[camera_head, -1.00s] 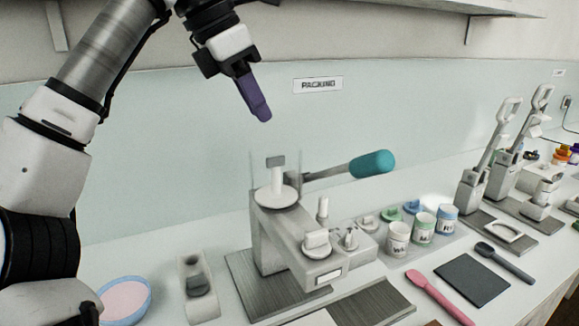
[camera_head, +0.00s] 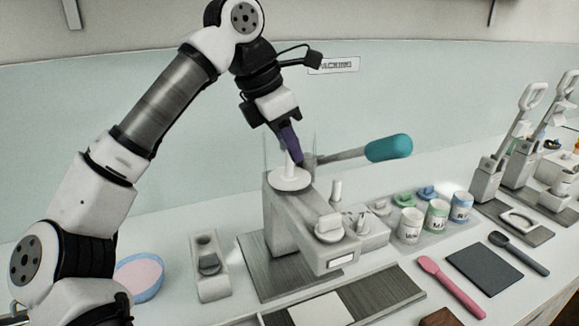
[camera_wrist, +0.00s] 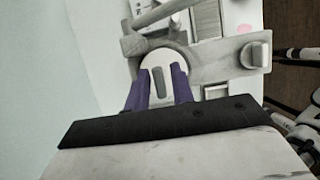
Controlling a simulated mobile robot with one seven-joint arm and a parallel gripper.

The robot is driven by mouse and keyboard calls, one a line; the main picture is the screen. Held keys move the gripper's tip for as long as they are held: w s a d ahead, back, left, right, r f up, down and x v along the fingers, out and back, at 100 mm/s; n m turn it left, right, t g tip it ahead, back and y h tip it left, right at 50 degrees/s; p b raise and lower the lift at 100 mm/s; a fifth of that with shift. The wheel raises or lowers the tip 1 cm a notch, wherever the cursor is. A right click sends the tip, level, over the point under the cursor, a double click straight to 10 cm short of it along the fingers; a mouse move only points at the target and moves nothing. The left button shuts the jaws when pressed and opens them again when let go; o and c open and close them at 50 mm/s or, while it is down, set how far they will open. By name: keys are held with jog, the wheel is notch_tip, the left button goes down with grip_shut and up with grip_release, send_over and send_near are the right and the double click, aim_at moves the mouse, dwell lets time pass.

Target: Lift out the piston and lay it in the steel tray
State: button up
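The piston (camera_head: 289,179) stands upright at the top of the grey mill (camera_head: 293,222), with a white disc and a thin stem, inside a clear cylinder. My gripper (camera_head: 297,160) points down at its stem, purple fingers at the top. In the wrist view my gripper (camera_wrist: 159,80) is open, one finger on each side of the piston's grey top (camera_wrist: 159,84), with slim gaps visible. The white disc lies below the fingertips. A flat brushed-grey metal surface (camera_head: 385,291) at the front edge may be the steel tray; it is partly cut off.
A teal-handled lever (camera_head: 388,148) sticks out right of the cylinder. A pink-filled blue bowl (camera_head: 140,276) and a grey holder (camera_head: 210,267) stand left of the mill. Labelled jars (camera_head: 437,215), a pink spatula (camera_head: 447,287) and a dark slab (camera_head: 484,270) lie to the right.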

jog(key=shift+x, duration=1.1)
grip_shut()
notch_tip(320, 180, up, 20)
jog(key=p, duration=0.2)
jog(key=shift+p, duration=0.4)
